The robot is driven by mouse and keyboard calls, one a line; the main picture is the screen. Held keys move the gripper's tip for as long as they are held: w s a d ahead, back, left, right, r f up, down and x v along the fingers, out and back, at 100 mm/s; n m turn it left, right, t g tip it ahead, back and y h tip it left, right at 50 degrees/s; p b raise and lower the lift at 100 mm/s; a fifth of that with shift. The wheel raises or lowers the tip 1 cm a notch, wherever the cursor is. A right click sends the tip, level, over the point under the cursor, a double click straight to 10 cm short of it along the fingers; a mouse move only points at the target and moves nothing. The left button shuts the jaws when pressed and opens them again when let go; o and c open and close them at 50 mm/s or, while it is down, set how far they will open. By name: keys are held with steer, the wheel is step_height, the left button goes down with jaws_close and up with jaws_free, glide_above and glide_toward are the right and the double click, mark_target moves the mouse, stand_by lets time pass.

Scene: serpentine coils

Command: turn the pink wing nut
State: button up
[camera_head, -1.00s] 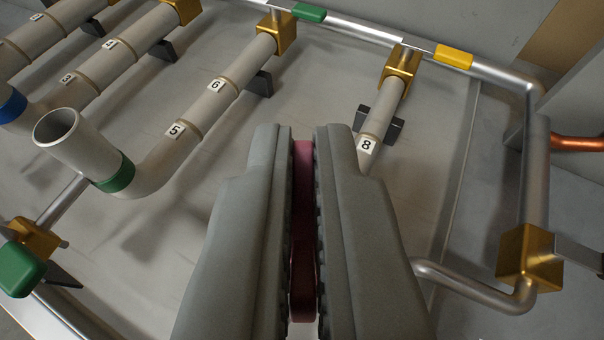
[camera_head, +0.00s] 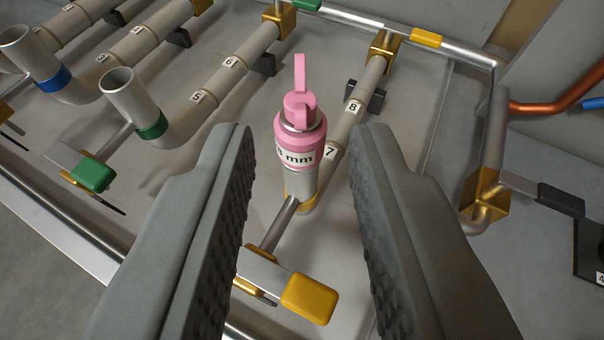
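The pink wing nut (camera_head: 299,98) sits on top of a pink collar (camera_head: 300,142) whose label partly reads "mm", on an upright grey pipe end. One wing of the nut points up in the picture. My gripper (camera_head: 290,150) is open, with one ridged finger on each side of the pink fitting and clear space between. Neither finger appears to touch the nut.
A yellow-handled valve (camera_head: 310,298) lies just below the fitting, between my fingers. A pipe with green collar (camera_head: 152,125) and a green handle (camera_head: 92,172) stand to the left. Pipes numbered 7 and 8 (camera_head: 352,107) run behind. A gold block (camera_head: 483,193) is at right.

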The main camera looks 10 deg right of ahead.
steer(key=v, duration=0.9)
